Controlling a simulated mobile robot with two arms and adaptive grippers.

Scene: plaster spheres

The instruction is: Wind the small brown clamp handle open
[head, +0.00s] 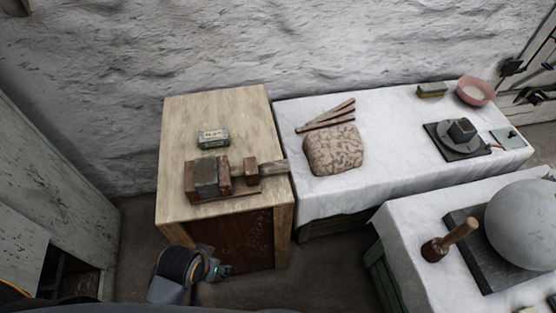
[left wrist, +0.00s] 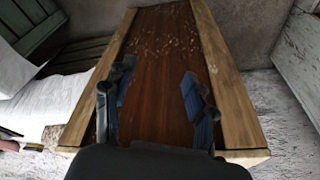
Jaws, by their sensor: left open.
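A wooden clamp (head: 208,178) lies on top of the pale wooden bench (head: 178,125), with a grey block (head: 205,172) between its brown jaws. A small brown block (head: 251,171) and a lighter wooden bar (head: 273,167) stand at its right end. I cannot tell which part is the handle. My left gripper (head: 220,269) is low in front of the bench, below its top and away from the clamp. In the left wrist view the gripper (left wrist: 156,80) has its two blue-padded fingers spread with nothing between them, facing the brown front panel (left wrist: 160,60). My right gripper is not in view.
A small labelled box (head: 213,138) sits behind the clamp. To the right, a white-covered table (head: 390,130) holds a speckled stone block (head: 334,150) and wooden sticks (head: 327,117). A nearer table bears a large plaster sphere (head: 525,222) and a mallet (head: 450,238).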

